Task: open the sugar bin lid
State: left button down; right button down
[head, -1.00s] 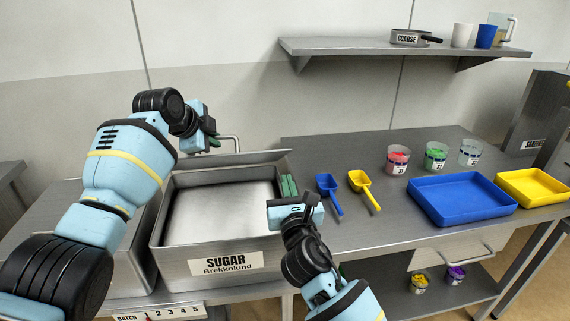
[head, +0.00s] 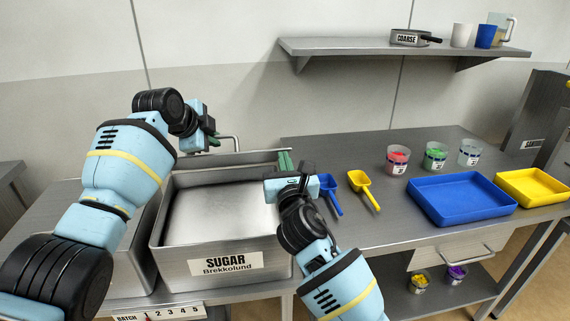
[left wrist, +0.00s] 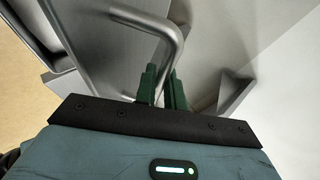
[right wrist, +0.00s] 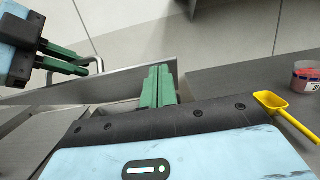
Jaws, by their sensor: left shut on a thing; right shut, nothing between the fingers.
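The grey metal sugar bin (head: 185,262) stands at the left of the counter, with a "SUGAR" label on its front. Its top is open onto a pale surface inside. The lid (head: 235,159) stands raised at the bin's back edge and also shows in the right wrist view (right wrist: 115,86). My left gripper (head: 214,141) is shut on the lid's bar handle (head: 233,140); its green fingers meet the bar in the left wrist view (left wrist: 165,72). My right gripper (head: 285,162) is shut and empty by the lid's right end; I cannot tell whether it touches.
A blue scoop (head: 330,196) and a yellow scoop (head: 364,190) lie right of my right gripper. Beyond are several cups, a blue tray (head: 462,200) and a yellow tray (head: 533,187). A wall shelf (head: 400,48) hangs above. The counter behind the scoops is clear.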

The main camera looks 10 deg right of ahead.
pick_arm(q)
jog(key=shift+s+d+f, duration=0.15)
jog(key=shift+d, duration=0.1)
jog(key=shift+f, duration=0.2)
pick_arm(e)
jog(key=shift+w+d+r, duration=0.15)
jog(key=shift+w+r, duration=0.1)
jog(key=shift+r, duration=0.25)
jog(key=shift+w+d+r, duration=0.1)
jog(key=shift+w+r, duration=0.15)
jog(key=shift+r, duration=0.2)
pick_arm(q)
jog(key=shift+s, duration=0.1)
jog(key=c, duration=1.5)
grip_release()
jog(key=shift+a, duration=0.2)
jog(key=shift+f, duration=0.1)
pick_arm(e)
jog(key=shift+s+a+r, duration=0.1)
jog(key=shift+a, duration=0.15)
jog(key=shift+d, duration=0.1)
pick_arm(q)
jog(key=shift+s+a+r, duration=0.2)
jog(key=shift+s+r, duration=0.15)
jog(key=shift+r, duration=0.25)
jog(key=v, duration=1.1)
jog(key=shift+r, duration=0.3)
pick_arm(e)
jog(key=shift+f, duration=0.35)
